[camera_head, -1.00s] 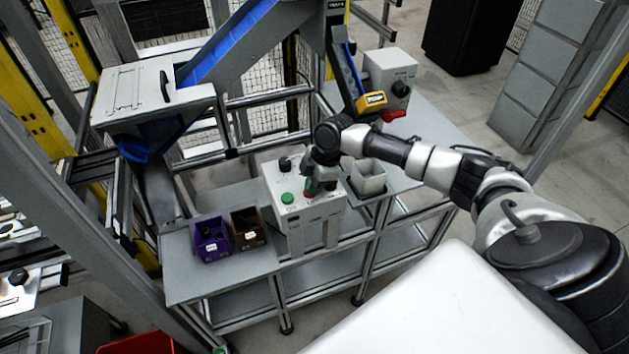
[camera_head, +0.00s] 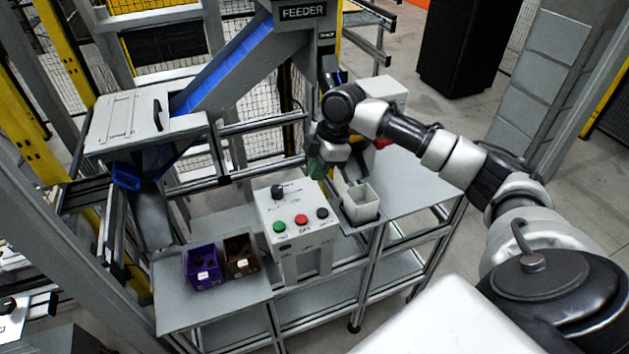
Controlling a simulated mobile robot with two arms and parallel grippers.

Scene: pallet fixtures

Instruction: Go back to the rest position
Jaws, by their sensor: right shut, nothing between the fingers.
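My right gripper (camera_head: 318,169) hangs above the bench, between the grey control box (camera_head: 285,215) and the white bin (camera_head: 361,205). It is shut and empty, and it looks clear of the box's buttons. My right arm comes in from the lower right, with the elbow bent. The control box has a black knob, a green button, a red button and a dark button, all uncovered. My left gripper is not in view.
A purple bin (camera_head: 204,266) and a brown bin (camera_head: 240,256) stand on the bench (camera_head: 180,308) left of the control box. The feeder's blue chute (camera_head: 230,62) rises behind. A second grey box (camera_head: 385,92) stands partly behind my arm.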

